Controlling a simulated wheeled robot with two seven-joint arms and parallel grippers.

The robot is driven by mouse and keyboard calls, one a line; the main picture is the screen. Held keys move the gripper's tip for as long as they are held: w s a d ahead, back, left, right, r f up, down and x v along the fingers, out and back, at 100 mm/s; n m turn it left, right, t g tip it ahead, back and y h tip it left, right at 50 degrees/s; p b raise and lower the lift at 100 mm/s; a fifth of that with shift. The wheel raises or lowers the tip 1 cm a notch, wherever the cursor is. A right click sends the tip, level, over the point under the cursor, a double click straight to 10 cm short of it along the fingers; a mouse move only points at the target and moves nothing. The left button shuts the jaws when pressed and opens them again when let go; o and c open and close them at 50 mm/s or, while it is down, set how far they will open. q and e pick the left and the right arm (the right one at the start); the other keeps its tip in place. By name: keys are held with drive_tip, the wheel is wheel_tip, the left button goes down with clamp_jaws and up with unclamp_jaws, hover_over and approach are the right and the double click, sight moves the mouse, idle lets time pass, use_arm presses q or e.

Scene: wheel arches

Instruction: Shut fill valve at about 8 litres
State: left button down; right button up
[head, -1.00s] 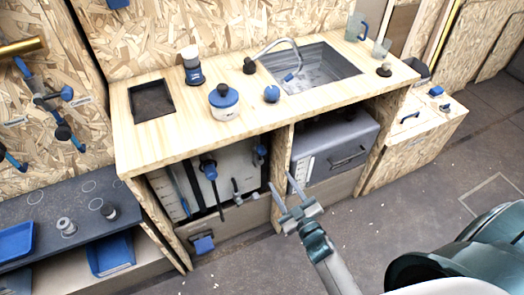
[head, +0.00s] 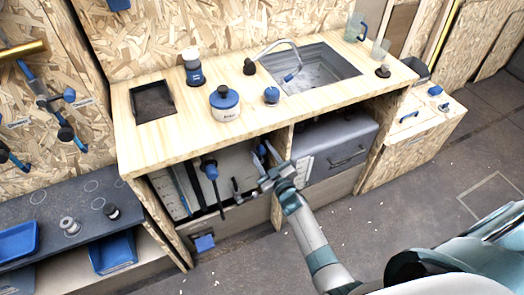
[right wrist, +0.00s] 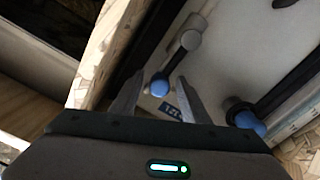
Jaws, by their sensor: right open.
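Under the counter, the left bay holds a pale panel or tank (head: 232,168) with several blue-ended levers. In the right wrist view, a small valve lever with a blue knob (right wrist: 160,86) hangs from a grey round body (right wrist: 189,41). My right gripper (right wrist: 159,80) is open, its fingertips on either side of that knob in the picture; contact cannot be told. In the head view my right gripper (head: 264,157) is at the bay's right side. A black lever with a blue end (head: 209,170) is farther left. A printed scale (right wrist: 301,119) shows partly; its level is unreadable. My left gripper is out of view.
A wooden divider (head: 276,208) stands close to my right gripper. The grey tank (head: 340,148) fills the right bay. The counter (head: 183,128) overhangs above, with a sink (head: 325,72) and a blue-lidded jar (head: 225,104). Floor in front is open.

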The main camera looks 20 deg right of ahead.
drive_tip(key=shift+w, duration=0.25)
clamp_jaws()
